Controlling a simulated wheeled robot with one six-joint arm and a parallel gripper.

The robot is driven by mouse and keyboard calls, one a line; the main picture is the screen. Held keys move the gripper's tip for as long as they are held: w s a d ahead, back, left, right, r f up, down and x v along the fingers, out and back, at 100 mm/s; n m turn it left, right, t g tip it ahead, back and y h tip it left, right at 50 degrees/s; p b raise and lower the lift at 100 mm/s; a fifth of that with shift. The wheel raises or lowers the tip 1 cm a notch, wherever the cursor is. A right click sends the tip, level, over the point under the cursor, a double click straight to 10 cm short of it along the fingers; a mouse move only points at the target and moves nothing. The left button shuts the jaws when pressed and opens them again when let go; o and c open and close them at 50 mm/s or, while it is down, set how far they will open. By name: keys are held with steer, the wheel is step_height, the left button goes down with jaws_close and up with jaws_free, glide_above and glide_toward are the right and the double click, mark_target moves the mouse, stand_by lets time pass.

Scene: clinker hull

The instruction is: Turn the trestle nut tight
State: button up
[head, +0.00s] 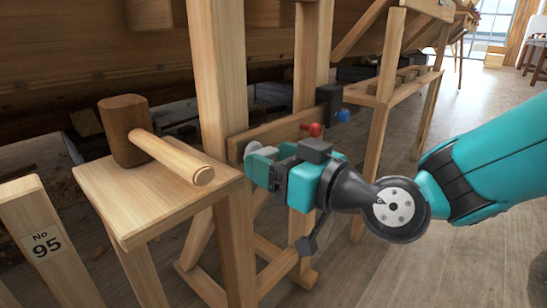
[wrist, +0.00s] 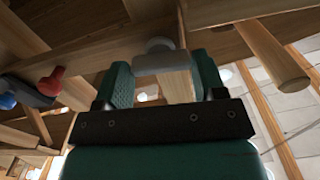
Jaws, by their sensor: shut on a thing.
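The trestle nut is a pale grey block with a round, whitish end, beside the trestle's upright wooden post (head: 222,70). In the wrist view the nut (wrist: 160,63) lies between my two teal fingers. My gripper (head: 262,164) reaches in from the right, beside the post and its cross rail. It is shut on the nut, with one finger at each side in the wrist view (wrist: 162,80). In the head view the fingers hide much of the nut. The thread behind it is hidden, so I cannot tell how tight it sits.
A wooden mallet (head: 125,130) lies on a small stool (head: 120,205) left of my gripper. A dark block (head: 329,100) with a red knob (head: 315,129) and a blue knob (head: 343,115) is just behind it. The hull (head: 90,55) hangs above.

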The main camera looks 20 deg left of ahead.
steer(key=m+p, duration=0.1)
steer(key=m, duration=0.4)
steer(key=shift+m, duration=0.3)
stand_by(0.4)
steer(key=o, duration=0.9)
